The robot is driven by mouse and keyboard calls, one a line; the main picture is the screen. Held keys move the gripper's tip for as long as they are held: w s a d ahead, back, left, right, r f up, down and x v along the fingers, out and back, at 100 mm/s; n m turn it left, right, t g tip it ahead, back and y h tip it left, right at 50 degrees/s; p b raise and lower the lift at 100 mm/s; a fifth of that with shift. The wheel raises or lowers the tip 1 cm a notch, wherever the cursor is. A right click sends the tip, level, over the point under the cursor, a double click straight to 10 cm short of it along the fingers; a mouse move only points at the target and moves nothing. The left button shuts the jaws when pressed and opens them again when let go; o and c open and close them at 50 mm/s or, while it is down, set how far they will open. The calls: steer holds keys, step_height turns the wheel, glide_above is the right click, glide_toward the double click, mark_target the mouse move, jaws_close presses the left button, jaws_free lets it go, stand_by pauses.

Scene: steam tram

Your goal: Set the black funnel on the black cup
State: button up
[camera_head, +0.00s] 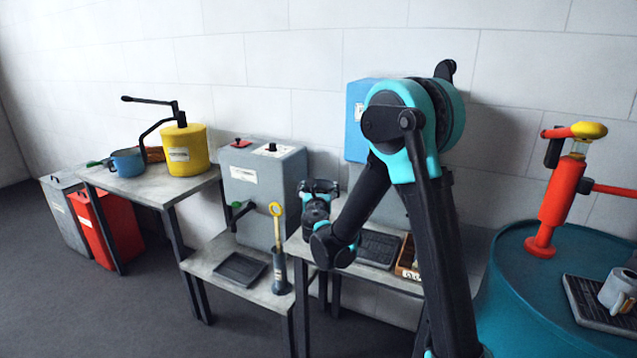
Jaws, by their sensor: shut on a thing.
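My gripper (318,190) is at the end of my black and teal arm, over the low grey table at the centre. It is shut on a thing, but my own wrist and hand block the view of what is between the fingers. I cannot make out the black funnel or the black cup for certain anywhere in this view. How far my gripper is above the table is hard to tell.
A dark upright holder with a yellow ringed rod (278,235) and a black tray (241,268) stand left of my gripper. A black drip tray (378,249) and small wooden box (408,262) are to its right. A teal drum (520,300) bears a grey mug (618,290).

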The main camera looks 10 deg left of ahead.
steer(key=shift+w+d+f, duration=0.1)
steer(key=shift+f, duration=1.4)
steer(key=shift+s, duration=0.2)
steer(key=shift+f, duration=2.75)
stand_by(0.8)
steer(key=o, duration=1.2)
steer(key=shift+c, duration=0.2)
steer(key=shift+s, duration=0.2)
